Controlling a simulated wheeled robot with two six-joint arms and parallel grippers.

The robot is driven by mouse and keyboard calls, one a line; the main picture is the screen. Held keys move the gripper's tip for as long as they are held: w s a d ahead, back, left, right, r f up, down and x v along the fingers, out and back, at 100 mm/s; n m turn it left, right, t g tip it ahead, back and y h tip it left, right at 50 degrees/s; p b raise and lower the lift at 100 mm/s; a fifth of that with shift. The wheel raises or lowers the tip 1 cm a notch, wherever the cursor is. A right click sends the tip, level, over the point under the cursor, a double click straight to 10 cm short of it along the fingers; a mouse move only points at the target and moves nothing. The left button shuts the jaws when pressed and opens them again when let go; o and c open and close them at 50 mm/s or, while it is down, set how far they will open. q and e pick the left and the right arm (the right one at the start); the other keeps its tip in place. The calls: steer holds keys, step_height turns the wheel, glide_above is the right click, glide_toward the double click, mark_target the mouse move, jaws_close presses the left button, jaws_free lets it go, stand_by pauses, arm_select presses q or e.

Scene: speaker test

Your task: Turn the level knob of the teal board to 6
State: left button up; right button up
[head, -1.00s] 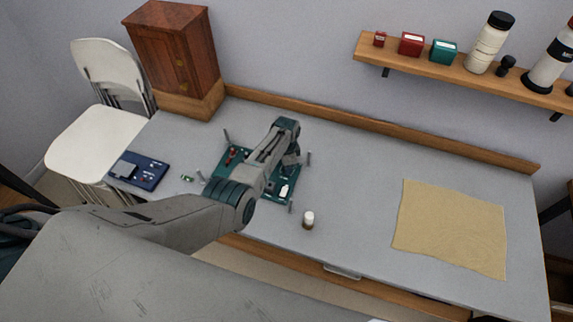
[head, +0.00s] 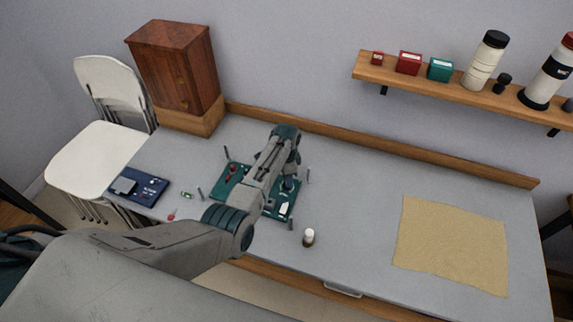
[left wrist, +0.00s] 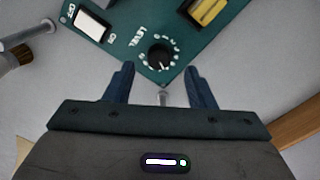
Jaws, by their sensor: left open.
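The teal board (head: 281,211) lies on the grey table in the head view, partly hidden by my left arm. In the left wrist view the teal board (left wrist: 203,40) fills the top. Its black level knob (left wrist: 160,57) has a ring of white marks and the word LEVEL beside it; the digits are too small to read. A white ON/OFF switch (left wrist: 90,24) sits left of the knob. My right gripper is not in view.
Grey posts stand around the board, one (head: 308,176) at its right. A small white-capped bottle (head: 308,237) stands front right of it. A blue board (head: 139,186) lies left. A tan cloth (head: 452,245) covers the right; table between is clear.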

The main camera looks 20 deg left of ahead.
arm_select(q)
step_height(320, 180, up, 6)
steer(key=shift+r+b, duration=0.2)
steer(key=shift+b, duration=0.25)
